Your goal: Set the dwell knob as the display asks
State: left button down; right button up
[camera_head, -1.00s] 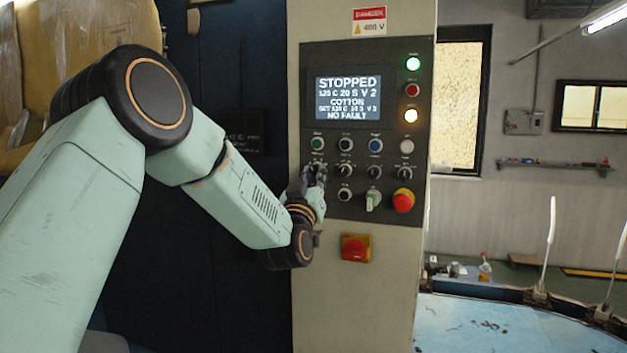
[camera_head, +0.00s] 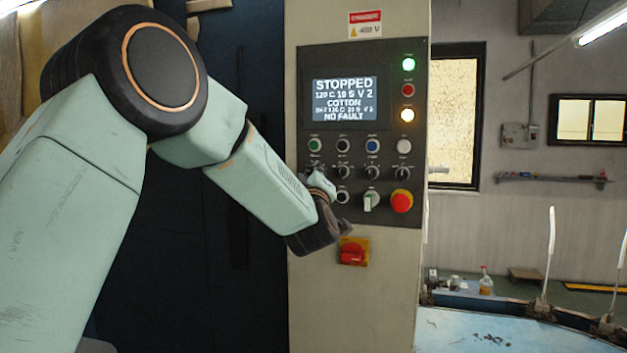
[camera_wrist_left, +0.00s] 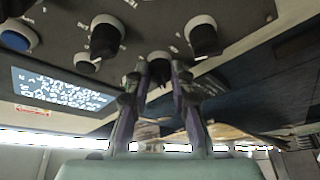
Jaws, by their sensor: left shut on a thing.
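The control panel display (camera_head: 344,99) reads STOPPED, then 125 C 10 S V 2, then COTTON, a small blurred set line, and NO FAULT. My left gripper (camera_head: 318,174) is at the left end of the knob row and hides part of it. In the left wrist view its two fingers (camera_wrist_left: 159,85) are on either side of a dark knob (camera_wrist_left: 160,66), taken as the dwell knob from the changed seconds value. That knob's pointer direction and label cannot be read. The display also shows in the wrist view (camera_wrist_left: 60,90). My right gripper is out of view.
More knobs (camera_head: 372,173) sit to the right of my gripper, below a row of buttons (camera_head: 372,146). A red emergency stop (camera_head: 401,201) is at lower right. A red switch (camera_head: 352,252) on a yellow plate is just below my left wrist.

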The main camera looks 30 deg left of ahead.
pick_arm(q)
jog(key=shift+r, duration=0.15)
jog(key=c, duration=1.5)
grip_release()
jog(key=shift+s+a, duration=0.1)
jog(key=o, duration=0.3)
jog(key=shift+s, duration=0.25)
jog(key=shift+o, duration=0.2)
jog(key=v, duration=1.2)
jog(key=shift+w, duration=0.25)
